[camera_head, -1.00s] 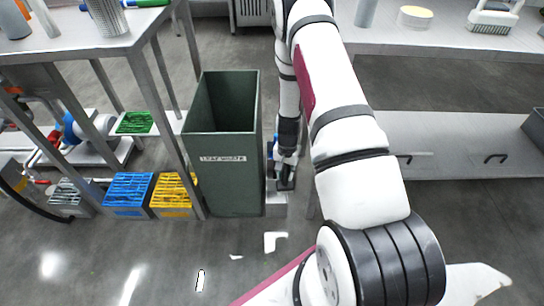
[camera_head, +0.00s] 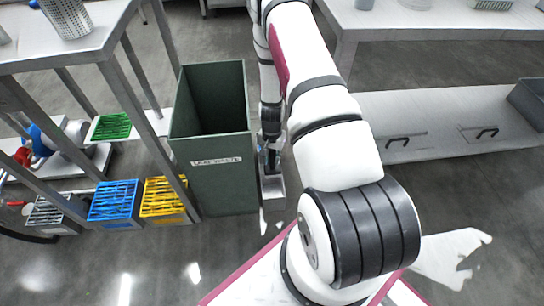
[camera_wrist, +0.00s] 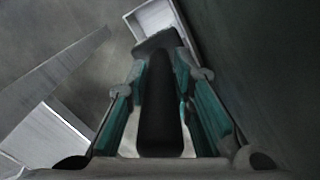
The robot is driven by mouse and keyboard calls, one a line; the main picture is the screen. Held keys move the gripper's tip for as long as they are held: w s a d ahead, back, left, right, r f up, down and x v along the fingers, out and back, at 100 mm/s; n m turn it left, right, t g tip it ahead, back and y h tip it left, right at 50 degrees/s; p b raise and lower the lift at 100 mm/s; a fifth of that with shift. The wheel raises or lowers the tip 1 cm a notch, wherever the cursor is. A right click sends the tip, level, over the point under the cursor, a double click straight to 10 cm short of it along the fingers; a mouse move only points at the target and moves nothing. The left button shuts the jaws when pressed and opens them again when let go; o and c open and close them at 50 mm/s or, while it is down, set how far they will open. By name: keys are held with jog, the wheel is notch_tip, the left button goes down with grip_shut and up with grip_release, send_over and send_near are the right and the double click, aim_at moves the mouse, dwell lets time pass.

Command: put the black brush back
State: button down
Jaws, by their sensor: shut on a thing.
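The black brush (camera_wrist: 160,112) shows in the wrist view as a dark handle lengthwise between the fingers, with a wider dark end beyond the fingertips. My gripper (camera_wrist: 163,72) is shut on it. In the head view my gripper (camera_head: 270,158) hangs low, just right of the green bin, above a small pale box (camera_head: 273,187) on the floor. A pale open tray (camera_wrist: 154,16), likely the same box, lies beyond the brush in the wrist view. The brush cannot be made out clearly in the head view.
The green leaf-waste bin (camera_head: 221,170) stands close left of my gripper. Left of it is a metal table (camera_head: 95,42) with blue (camera_head: 115,202) and yellow (camera_head: 163,197) crates below. A bench with a lower shelf (camera_head: 430,110) stands right. Open floor lies in front.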

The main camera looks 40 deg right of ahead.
aim_at(272, 169)
jog(key=shift+s+f+b, duration=0.1)
jog(key=shift+f+b, duration=5.05)
jog(key=shift+f, duration=4.25)
jog(key=c, duration=1.3)
grip_release()
jog(key=shift+r, duration=0.1)
notch_tip(272, 169, up, 12)
jog(key=shift+f, duration=0.1)
